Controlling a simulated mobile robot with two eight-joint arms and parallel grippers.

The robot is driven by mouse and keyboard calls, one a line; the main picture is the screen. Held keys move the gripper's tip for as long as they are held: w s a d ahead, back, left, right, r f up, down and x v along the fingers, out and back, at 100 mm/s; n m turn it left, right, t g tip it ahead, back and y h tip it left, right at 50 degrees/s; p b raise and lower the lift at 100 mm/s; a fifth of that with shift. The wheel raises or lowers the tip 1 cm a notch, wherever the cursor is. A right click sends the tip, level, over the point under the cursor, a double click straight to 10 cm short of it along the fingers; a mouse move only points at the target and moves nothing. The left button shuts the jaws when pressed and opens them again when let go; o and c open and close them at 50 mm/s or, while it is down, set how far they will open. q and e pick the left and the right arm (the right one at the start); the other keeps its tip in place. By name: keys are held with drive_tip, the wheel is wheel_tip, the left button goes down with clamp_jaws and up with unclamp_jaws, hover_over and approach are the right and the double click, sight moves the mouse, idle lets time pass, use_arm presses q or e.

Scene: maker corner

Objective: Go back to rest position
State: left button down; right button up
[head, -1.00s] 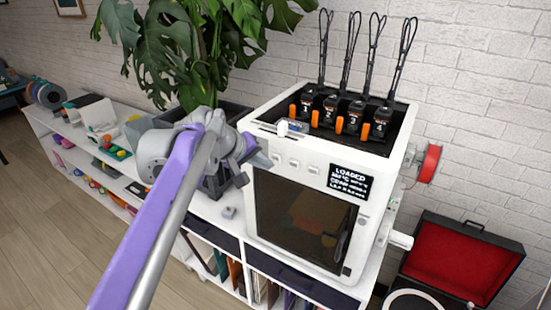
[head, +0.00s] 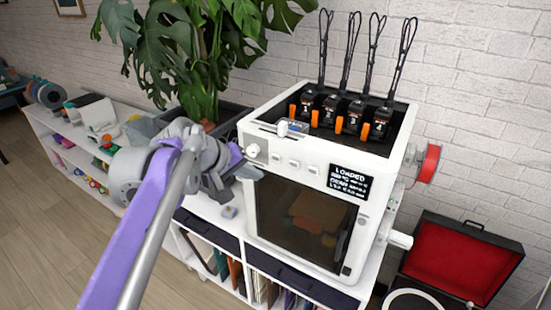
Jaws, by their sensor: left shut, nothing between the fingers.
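My left gripper (head: 252,174) is in front of the upper left of the white 3D printer (head: 300,170). It is shut with nothing in it. My purple and grey left arm comes in from the lower left and covers part of the shelf. Whether the fingertips touch the printer front I cannot tell. My right gripper is out of view.
The printer stands on a white low shelf (head: 228,238) with a small grey piece (head: 229,212) beside it. A large leafy plant (head: 190,50) rises behind my arm. An open red-lined case (head: 455,262) and a turntable (head: 412,301) are at the right. Wood floor (head: 45,240) is clear at the left.

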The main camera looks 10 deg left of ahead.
use_arm(q)
drive_tip(key=s+a+f+m+g+y, duration=0.1)
drive_tip(key=s+f+m+y, duration=0.3)
drive_tip(key=s+f, duration=1.9)
drive_tip(key=shift+s+a+f+m+g+y, duration=0.4)
drive_tip(key=shift+f+m, duration=0.3)
drive_tip(key=shift+m, duration=0.3)
idle(0.4)
